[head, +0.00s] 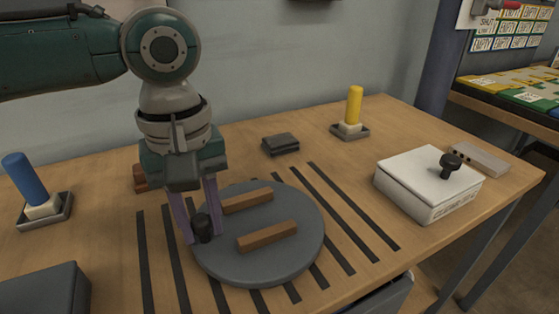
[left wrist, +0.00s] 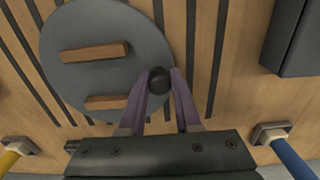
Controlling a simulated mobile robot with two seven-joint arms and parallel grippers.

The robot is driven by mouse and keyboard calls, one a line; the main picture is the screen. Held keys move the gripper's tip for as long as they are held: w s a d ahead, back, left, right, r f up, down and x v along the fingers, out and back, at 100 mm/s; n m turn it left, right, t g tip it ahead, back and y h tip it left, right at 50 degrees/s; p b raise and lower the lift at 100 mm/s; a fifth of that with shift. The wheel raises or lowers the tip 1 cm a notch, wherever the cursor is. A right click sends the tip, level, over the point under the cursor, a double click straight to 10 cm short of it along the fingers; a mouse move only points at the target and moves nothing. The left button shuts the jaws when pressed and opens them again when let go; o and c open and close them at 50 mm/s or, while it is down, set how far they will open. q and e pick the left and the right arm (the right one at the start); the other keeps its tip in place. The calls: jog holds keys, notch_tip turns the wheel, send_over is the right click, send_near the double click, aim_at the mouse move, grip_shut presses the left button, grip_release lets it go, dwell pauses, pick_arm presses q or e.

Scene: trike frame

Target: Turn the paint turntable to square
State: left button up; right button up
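The paint turntable (head: 262,262) is a grey round disc on the wooden table, with two brown wooden bars (head: 267,235) on top. The bars lie across the dark table stripes; I cannot tell whether they are exactly square to them. A black knob (head: 202,228) stands near the disc's rim. My left gripper (head: 205,238) points down with its purple fingers on either side of the knob. In the left wrist view the gripper (left wrist: 160,75) shows narrow gaps between its fingertips and the knob (left wrist: 159,81). My right gripper is not in view.
A blue-handled tool (head: 26,178) and a dark box (head: 45,290) are at left. A yellow-handled tool (head: 354,106) and a small dark block (head: 281,144) stand behind. A white box with a black knob (head: 428,184) is at right. Dark stripes (head: 345,205) run along the table.

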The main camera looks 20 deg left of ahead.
pick_arm(q)
grip_shut()
dwell(0.9)
